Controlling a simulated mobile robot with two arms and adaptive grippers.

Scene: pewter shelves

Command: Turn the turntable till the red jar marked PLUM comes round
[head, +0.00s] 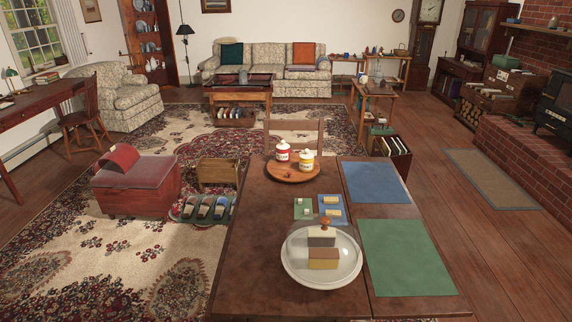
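The turntable (272,168) is a round wooden board near the far end of the dark wooden table. A red jar (283,157) with a white lid and a pale label stands towards its back. A yellow jar (306,166) with a white lid and a pale label stands beside it on the right. The lettering on both labels is too small to read. A small dark red thing lies on the board in front of the jars. Neither of my grippers is in view.
A glass dome (346,252) with a wooden knob covers blocks on a white plate at the table's near middle. Green and blue mats (405,250) (375,182) lie on the right. Small cards with pale pieces lie between dome and turntable. A chair (293,125) stands behind the table.

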